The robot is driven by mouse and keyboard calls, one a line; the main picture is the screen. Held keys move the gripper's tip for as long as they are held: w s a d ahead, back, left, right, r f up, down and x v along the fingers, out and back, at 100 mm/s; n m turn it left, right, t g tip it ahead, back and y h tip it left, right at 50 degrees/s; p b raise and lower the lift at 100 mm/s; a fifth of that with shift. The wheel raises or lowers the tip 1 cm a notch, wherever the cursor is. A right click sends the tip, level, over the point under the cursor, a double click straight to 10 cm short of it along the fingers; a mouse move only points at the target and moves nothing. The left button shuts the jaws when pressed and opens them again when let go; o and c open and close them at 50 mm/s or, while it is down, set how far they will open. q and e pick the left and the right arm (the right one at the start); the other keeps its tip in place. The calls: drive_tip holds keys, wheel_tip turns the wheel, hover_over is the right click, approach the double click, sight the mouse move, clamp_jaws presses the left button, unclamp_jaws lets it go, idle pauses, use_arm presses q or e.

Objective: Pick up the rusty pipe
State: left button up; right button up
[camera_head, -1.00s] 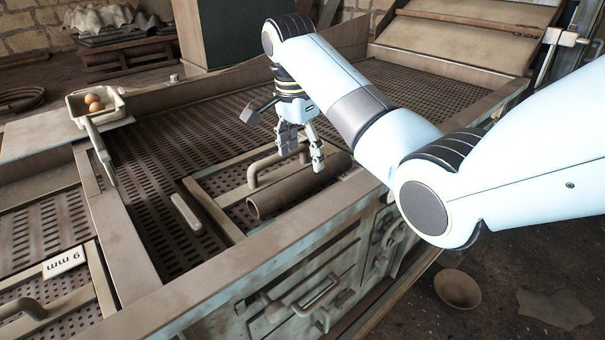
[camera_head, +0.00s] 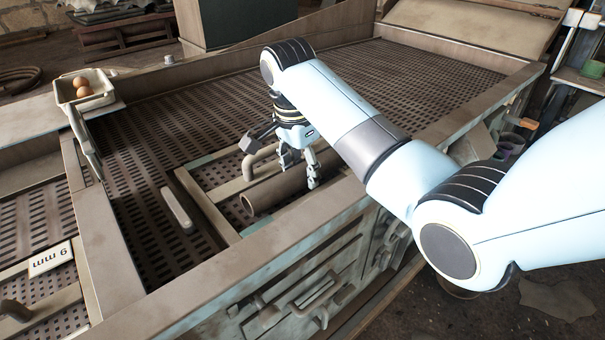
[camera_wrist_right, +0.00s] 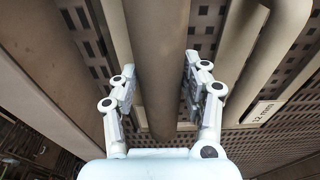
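The rusty pipe (camera_head: 262,194) is a brown tube lying on the perforated bench top near its front edge. Its open left end shows in the head view. In the right wrist view the pipe (camera_wrist_right: 160,45) runs lengthwise between the fingers. My right gripper (camera_head: 298,174) is down over the pipe, pointing downwards, with one finger on each side. In the right wrist view the gripper (camera_wrist_right: 158,85) is open, its fingers close beside the pipe without clearly pressing on it. The fingers hide part of the pipe in the head view. My left gripper is not in view.
A bent handle (camera_head: 262,158) stands just behind the pipe. A pale bar (camera_head: 176,207) lies to the left. The bench's back area is clear.

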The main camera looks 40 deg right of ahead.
drive_tip(key=shift+d, duration=0.1)
drive_tip(key=shift+c, duration=1.1)
clamp_jaws()
drive_tip(key=shift+w, duration=0.1)
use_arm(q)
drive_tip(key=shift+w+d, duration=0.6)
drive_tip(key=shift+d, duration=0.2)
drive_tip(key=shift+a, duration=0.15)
use_arm(e)
drive_tip(key=shift+r, duration=0.15)
